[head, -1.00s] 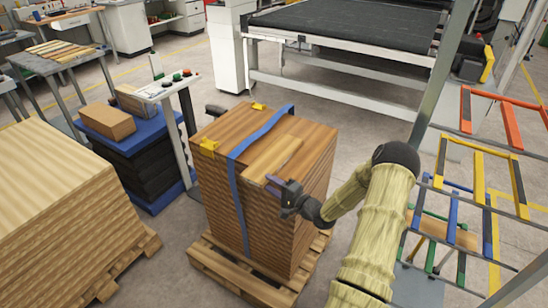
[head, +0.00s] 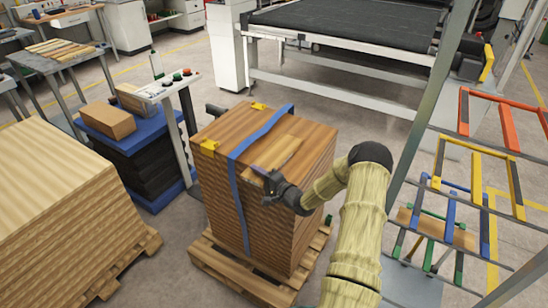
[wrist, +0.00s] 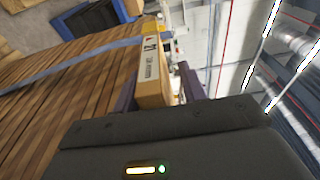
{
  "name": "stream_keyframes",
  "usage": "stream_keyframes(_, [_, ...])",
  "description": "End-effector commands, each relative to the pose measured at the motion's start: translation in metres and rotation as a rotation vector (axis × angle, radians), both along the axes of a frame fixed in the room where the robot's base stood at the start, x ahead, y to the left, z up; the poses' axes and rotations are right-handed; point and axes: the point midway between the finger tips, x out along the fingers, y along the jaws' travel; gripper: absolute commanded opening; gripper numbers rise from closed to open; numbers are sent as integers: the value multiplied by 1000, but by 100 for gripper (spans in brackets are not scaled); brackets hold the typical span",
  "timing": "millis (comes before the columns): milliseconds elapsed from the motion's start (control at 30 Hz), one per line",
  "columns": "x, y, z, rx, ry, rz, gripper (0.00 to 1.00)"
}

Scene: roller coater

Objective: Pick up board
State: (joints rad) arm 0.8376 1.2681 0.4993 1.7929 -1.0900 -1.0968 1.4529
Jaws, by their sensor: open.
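A light brown board (head: 279,151) lies flat on top of a strapped stack of wood panels (head: 288,225), right of the blue strap. Its near end sits by the stack's front edge. In the wrist view, the board's labelled end (wrist: 152,72) shows between my two dark fingers. My gripper (head: 264,176) is open at that near end, with one finger on each side. I cannot tell whether the fingers touch the board.
Another panel stack (head: 60,190) stands left. A rack with coloured arms (head: 480,190) stands right. A conveyor (head: 350,30) is behind.

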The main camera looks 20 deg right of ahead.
Motion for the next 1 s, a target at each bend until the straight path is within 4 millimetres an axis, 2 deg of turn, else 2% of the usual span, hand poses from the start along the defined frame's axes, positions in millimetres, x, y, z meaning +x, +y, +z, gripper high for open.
stream_keyframes(467, [0, 0, -1, 0, 1, 0, 42])
stream_keyframes(567, [0, 0, -1, 0, 1, 0, 26])
stream_keyframes(700, [0, 0, -1, 0, 1, 0, 0])
stream_keyframes(1000, [0, 0, 1, -1, -3, 0, 0])
